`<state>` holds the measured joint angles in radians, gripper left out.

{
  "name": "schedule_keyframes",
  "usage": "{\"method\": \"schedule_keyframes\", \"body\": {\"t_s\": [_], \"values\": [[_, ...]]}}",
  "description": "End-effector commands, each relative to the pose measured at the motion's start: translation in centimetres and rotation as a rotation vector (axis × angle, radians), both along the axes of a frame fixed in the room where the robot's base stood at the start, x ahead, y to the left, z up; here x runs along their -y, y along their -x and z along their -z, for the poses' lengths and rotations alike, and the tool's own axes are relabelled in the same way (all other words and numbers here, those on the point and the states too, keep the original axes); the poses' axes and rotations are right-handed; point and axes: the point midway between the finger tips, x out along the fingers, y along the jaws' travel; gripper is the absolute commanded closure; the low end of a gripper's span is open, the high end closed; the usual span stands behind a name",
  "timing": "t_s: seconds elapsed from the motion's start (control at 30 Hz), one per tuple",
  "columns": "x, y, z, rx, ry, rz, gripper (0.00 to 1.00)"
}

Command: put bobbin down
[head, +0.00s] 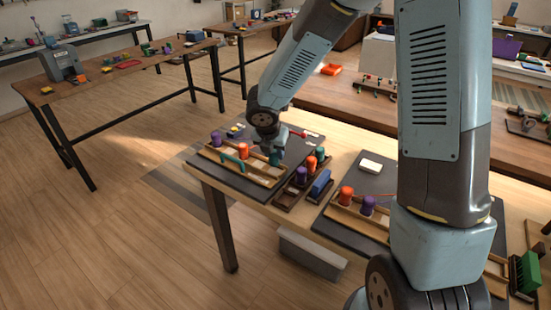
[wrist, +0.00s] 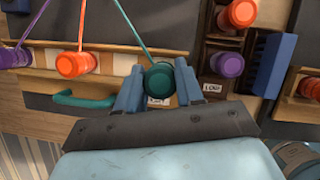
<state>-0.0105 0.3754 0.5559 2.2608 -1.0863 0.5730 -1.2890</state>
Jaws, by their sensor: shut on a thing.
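A teal bobbin (wrist: 162,82) is between the two fingers of my gripper (wrist: 160,88), which is shut on it. A teal cord runs from it up and left in the wrist view. The held bobbin (head: 275,158) also shows below my gripper in the head view. It is over or at the right part of a wooden rack (wrist: 118,62); I cannot tell if it touches the rack. An orange bobbin (wrist: 76,65) and a purple bobbin (wrist: 12,57) stand on this rack to the left, with cords attached.
A teal handle (wrist: 85,99) is on the rack's front. Another rack with an orange bobbin (head: 346,195) stands farther right.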

Motion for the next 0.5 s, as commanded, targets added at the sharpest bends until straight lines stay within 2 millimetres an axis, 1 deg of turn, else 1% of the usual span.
{"method": "schedule_keyframes", "body": {"t_s": [0.03,0.1,0.2,0.5], "values": [[0.0,0.1,0.9,-0.005,0.001,-0.002,0.94],[0.0,0.1,1.8,-0.004,0.001,-0.001,0.94],[0.0,0.1,2.6,-0.002,0.0,-0.001,0.94],[0.1,0.1,2.8,-0.001,-0.001,0.001,0.94]]}}
